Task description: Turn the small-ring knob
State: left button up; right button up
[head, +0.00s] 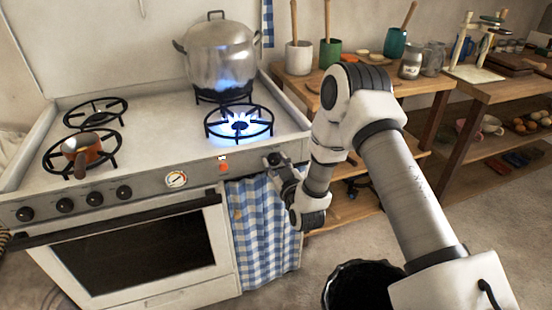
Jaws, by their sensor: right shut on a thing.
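The white stove has a front panel with several dark knobs (94,199) in a row at its left part. My right gripper (277,167) is at the right end of this panel, shut on a dark knob (271,159) that the fingers partly hide. I cannot read which ring this knob belongs to. The front right ring (240,134) burns with a blue flame and has no pot on it. My left gripper is out of the picture.
A large steel pot (218,55) stands on the back right ring. A small copper pot (84,149) sits on the front left ring. A blue checked curtain (262,225) hangs below my right gripper. A wooden shelf (450,85) with jars is at the right, a black bin (360,290) at the bottom.

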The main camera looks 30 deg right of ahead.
jog(key=shift+n+p, duration=0.5)
jog(key=shift+n, duration=0.6)
jog(key=o, duration=1.1)
jog(key=shift+o, duration=0.2)
jog(key=shift+s, duration=0.1)
jog(key=v, duration=1.2)
